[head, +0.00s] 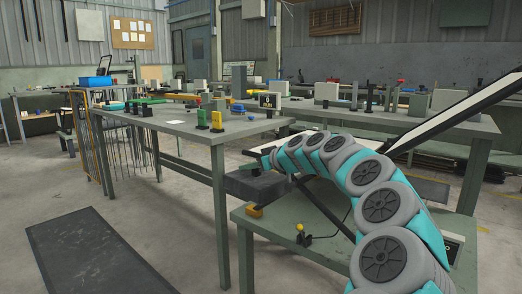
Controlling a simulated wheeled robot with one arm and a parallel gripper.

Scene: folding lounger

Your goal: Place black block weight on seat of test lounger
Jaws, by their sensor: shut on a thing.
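The black block weight (256,187) is a dark, boxy block near the middle of the head view, at the near table's far left corner. My gripper (264,164) is at the arm's end, directly above the block, and is shut on it; the fingers are mostly hidden. The test lounger (462,113) shows a pale, dark-edged back panel sloping up to the right. A pale flat part shows behind the arm, near the block. My arm hides much of the seat, and I cannot tell whether the block touches it.
The lounger stands at a green table (290,243) with a yellow-knobbed device (301,234) and a small yellow block (255,211). A long workbench (190,129) with several small items stands behind left. A dark mat (92,255) lies on the open floor.

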